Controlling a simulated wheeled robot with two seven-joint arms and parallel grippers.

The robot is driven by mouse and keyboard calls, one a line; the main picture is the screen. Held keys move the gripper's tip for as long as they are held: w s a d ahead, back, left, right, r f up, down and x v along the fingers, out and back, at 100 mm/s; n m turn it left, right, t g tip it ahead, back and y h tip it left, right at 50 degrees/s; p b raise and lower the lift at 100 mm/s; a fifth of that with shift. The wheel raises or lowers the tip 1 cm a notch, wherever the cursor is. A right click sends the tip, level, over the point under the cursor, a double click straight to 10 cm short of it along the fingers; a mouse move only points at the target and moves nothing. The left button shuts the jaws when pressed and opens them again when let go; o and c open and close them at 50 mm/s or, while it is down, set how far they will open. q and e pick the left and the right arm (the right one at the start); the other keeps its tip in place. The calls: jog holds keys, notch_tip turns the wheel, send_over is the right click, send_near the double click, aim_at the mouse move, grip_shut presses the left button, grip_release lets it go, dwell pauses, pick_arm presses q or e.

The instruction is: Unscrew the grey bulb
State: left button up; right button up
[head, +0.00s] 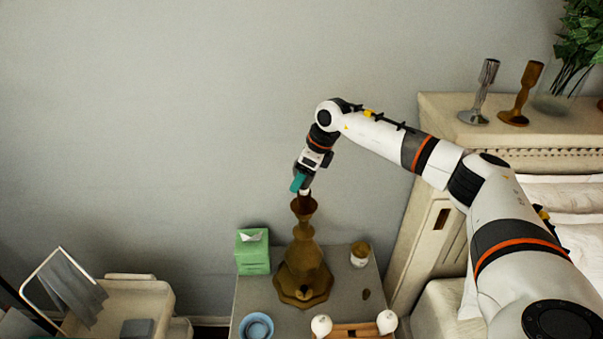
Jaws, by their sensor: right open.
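A brown, brass-like lamp base (303,258) stands upright on the bedside table (345,283), with a flared socket cup at its top. My right gripper (302,187) points down just above that cup and is open, with a teal finger on its left side. A small pale patch shows between the gripper and the cup. I cannot tell whether it is the grey bulb or part of the gripper. Two white bulbs (321,325) (387,322) sit on a wooden holder (350,331) at the table's front. My left gripper is not in view.
A green tissue box (253,254) stands left of the lamp, a blue bowl (256,327) in front, and a small jar (360,255) to the right.

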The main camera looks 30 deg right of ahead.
jog(key=m, duration=0.2)
jog(key=m+h, duration=0.1)
jog(key=m, duration=0.1)
jog(key=shift+d+t+h, duration=0.1)
jog(key=shift+t+h, duration=0.2)
jog(key=shift+t, duration=0.1)
jog(key=shift+w+d+m+h+b, duration=0.1)
jog(key=shift+m+h+b, duration=0.55)
jog(key=shift+m, duration=1.75)
jog(key=shift+h, duration=0.25)
